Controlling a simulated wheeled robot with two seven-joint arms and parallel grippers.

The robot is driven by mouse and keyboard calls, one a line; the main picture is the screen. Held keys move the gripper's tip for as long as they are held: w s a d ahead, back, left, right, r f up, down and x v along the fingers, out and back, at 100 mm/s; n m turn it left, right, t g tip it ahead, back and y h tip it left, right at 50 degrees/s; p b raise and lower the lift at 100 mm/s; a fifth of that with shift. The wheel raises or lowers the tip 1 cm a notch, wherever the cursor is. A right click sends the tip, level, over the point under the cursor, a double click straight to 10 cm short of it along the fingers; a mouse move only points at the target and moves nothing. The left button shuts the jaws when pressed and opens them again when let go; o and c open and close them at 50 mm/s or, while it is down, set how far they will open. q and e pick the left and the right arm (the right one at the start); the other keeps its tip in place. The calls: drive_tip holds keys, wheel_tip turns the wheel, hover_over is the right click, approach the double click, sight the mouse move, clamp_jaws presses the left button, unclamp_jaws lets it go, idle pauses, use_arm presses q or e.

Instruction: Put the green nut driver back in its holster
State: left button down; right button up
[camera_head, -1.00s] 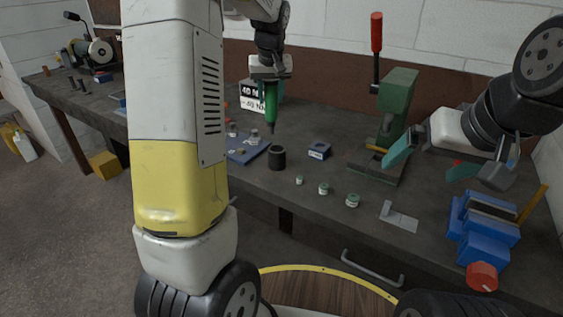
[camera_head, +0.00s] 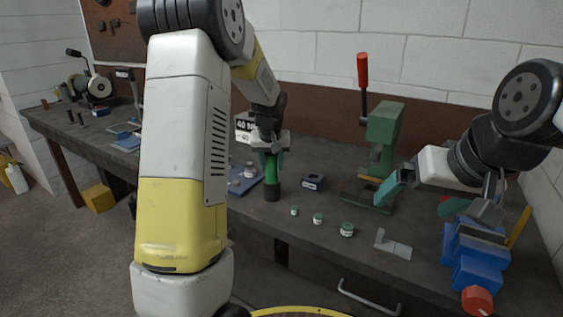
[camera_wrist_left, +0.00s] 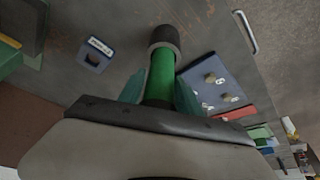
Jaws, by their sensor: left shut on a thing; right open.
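The green nut driver (camera_head: 271,168) is upright, with its lower end inside the dark cylindrical holster (camera_head: 272,192) on the bench. In the left wrist view the green handle (camera_wrist_left: 160,75) runs into the round mouth of the holster (camera_wrist_left: 164,38). My left gripper (camera_head: 271,155) is shut on the handle, just above the holster; its teal fingers flank the handle in the wrist view. The driver's tip is hidden inside the holster. My right gripper (camera_head: 422,199) is open and empty, above the bench on the right, between the green press and the blue vise.
A small blue block with a hole (camera_head: 313,182) stands right of the holster. Several small jars (camera_head: 347,230) and a metal square (camera_head: 393,244) lie in front. A green press (camera_head: 384,140) and a blue vise (camera_head: 476,255) stand to the right. A blue tray (camera_head: 243,186) lies left.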

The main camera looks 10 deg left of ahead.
use_arm(q)
drive_tip(key=c, duration=0.8)
unclamp_jaws()
drive_tip(key=shift+f, duration=0.1)
drive_tip(key=shift+c, duration=0.2)
drive_tip(key=shift+r, duration=0.4)
drive_tip(key=a+v, duration=0.1)
drive_tip(key=v, duration=1)
drive_tip(key=s+d+r+m+t+h, duration=0.1)
drive_tip(key=s+d, duration=0.1)
drive_tip(key=s, duration=1.2)
drive_tip(key=s+d+r+m+h, duration=0.1)
drive_tip(key=s+d+m+h, duration=0.1)
drive_tip(key=s, duration=1.3)
drive_tip(key=shift+d+r+t, duration=0.35)
drive_tip(key=shift+d+t, duration=0.05)
